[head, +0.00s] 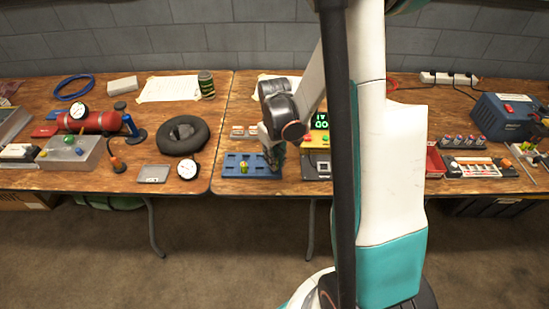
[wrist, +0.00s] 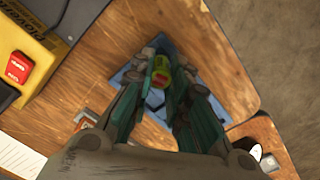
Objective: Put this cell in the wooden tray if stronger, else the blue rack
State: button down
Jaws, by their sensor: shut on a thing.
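In the wrist view, my gripper (wrist: 160,82) is shut on a yellow-green cell (wrist: 161,68) with a red patch. The blue rack (wrist: 127,77) lies beneath it, largely hidden by the fingers. In the head view, my gripper (head: 273,160) is low over the right part of the blue rack (head: 232,159). A small yellow-green piece (head: 244,167) shows at the rack, left of the fingers; I cannot tell if it is the same cell. A tester with a green-lit display (head: 320,121) stands right of the gripper. I cannot clearly make out the wooden tray.
Small light-topped pieces (head: 237,131) lie behind the rack. My arm hides part of the right table.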

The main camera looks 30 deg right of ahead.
jog(key=shift+f+b, duration=0.95)
jog(key=shift+f, duration=0.05)
dwell(0.9)
jog(key=c, duration=1.4)
grip_release()
jog(key=shift+c, duration=0.2)
jog(key=shift+r+p, duration=2.4)
jog(key=shift+r, duration=1.15)
